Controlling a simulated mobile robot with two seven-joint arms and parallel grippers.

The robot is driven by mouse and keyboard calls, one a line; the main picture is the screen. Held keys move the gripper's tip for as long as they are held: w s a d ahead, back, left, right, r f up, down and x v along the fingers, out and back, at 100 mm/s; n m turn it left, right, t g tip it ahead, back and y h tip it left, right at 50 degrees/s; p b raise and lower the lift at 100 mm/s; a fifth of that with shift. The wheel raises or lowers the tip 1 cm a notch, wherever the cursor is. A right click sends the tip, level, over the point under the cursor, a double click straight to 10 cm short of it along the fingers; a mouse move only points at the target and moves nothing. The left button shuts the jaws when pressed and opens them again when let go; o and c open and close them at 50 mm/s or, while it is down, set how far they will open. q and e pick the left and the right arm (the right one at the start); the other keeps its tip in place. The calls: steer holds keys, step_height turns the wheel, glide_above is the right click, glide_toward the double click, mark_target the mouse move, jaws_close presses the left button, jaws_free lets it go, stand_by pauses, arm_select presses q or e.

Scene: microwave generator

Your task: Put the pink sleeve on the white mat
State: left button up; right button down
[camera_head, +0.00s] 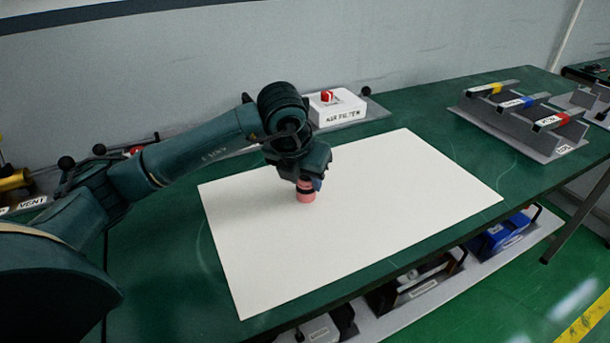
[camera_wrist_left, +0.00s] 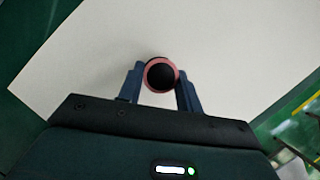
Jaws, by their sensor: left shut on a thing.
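The pink sleeve (camera_head: 306,196) is a short pink cylinder with a dark band, upright at the left-middle of the white mat (camera_head: 400,200). My left gripper (camera_head: 309,184) points down and is shut on the sleeve's upper part. In the left wrist view the sleeve (camera_wrist_left: 161,74) shows as a pink ring with a dark opening between the two blue-grey fingers (camera_wrist_left: 160,88). The sleeve's lower end is at or very near the mat; I cannot tell if it touches. My right gripper is not in view.
The mat lies on a green table (camera_head: 160,270). A white box labelled air filter (camera_head: 337,108) stands behind the mat. A grey rack (camera_head: 520,120) with coloured tabs is at the back right. A shelf below the table holds a blue item (camera_head: 497,235). Most of the mat is clear.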

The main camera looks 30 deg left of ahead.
arm_select(q)
steer(key=o, duration=1.1)
steer(key=shift+f, duration=0.1)
steer(key=v, duration=1.2)
